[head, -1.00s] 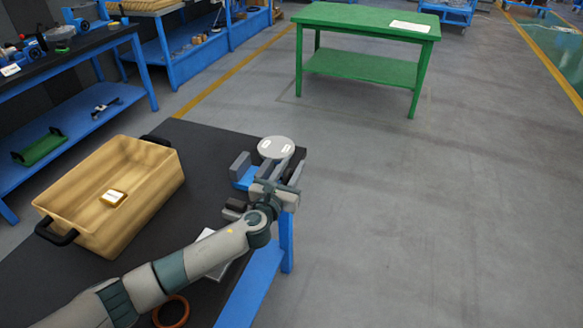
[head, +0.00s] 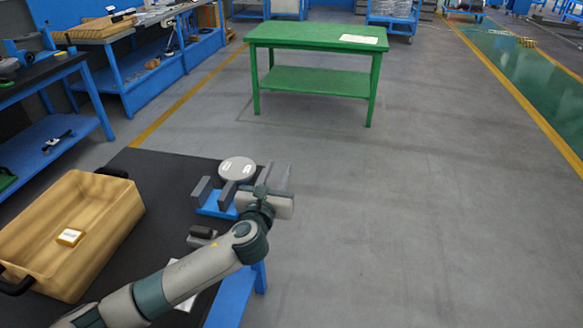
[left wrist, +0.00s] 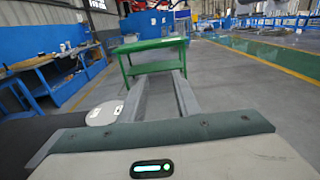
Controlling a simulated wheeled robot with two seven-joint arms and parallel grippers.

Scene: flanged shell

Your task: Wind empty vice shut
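The vice (head: 216,209) has a blue base and grey jaws and stands near the far right corner of the black-topped bench (head: 165,215). Its jaws look apart, with nothing seen between them. A round light-grey disc (head: 238,170) with white marks sits at its far side; the disc also shows at the left of the left wrist view (left wrist: 103,113). My left gripper (head: 277,175) is just right of the vice, past the bench edge, its fingers pointing away. In the left wrist view its two fingers (left wrist: 161,84) are apart and empty. My right gripper is out of view.
A tan bin (head: 105,235) with a small labelled block (head: 70,237) inside stands on the bench's left. A small dark block (head: 202,236) lies before the vice. A green table (head: 318,38) stands beyond clear floor. Blue workbenches (head: 150,88) line the left.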

